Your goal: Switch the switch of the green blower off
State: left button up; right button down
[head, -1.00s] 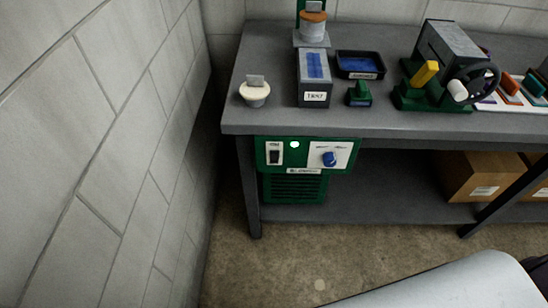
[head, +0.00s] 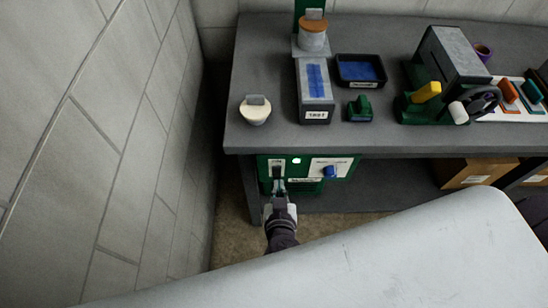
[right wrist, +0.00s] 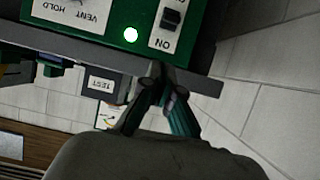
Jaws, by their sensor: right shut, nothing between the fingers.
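The green blower (head: 347,172) is under the left end of the workbench, its front panel facing me. Its white switch plate holds a black rocker switch (head: 276,171), partly hidden by my gripper. The wrist view shows the panel upside down, with the switch (right wrist: 171,18) beside "ON" and a lit lamp (right wrist: 131,34). I cannot tell which way the rocker is pressed. My right gripper (head: 279,186) is shut and empty, in front of the switch. In the wrist view its fingertips (right wrist: 163,84) show apart from the switch. My left gripper is not in view.
A blue knob (head: 330,171) sits right of the switch on the blower. The grey benchtop (head: 262,75) overhangs the panel. A block wall (head: 120,130) is close on the left.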

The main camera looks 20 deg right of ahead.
aim_at(277, 158)
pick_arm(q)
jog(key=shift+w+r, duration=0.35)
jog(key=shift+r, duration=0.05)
pick_arm(e)
jog(key=shift+a+r+g, duration=0.2)
jog(key=shift+r+g, duration=0.1)
jog(key=shift+r, duration=0.85)
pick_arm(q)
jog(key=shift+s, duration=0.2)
pick_arm(e)
jog(key=shift+s, duration=0.1)
jog(key=x, duration=1)
jog(key=shift+w+f, duration=0.2)
jog(key=shift+w, duration=0.05)
jog(key=f, duration=0.1)
jog(key=s+f, duration=0.1)
jog(key=shift+a+f+b, duration=0.2)
jog(key=shift+f+b, duration=0.2)
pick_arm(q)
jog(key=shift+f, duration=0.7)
pick_arm(e)
jog(key=shift+s+f, duration=0.25)
jog(key=shift+f, duration=0.2)
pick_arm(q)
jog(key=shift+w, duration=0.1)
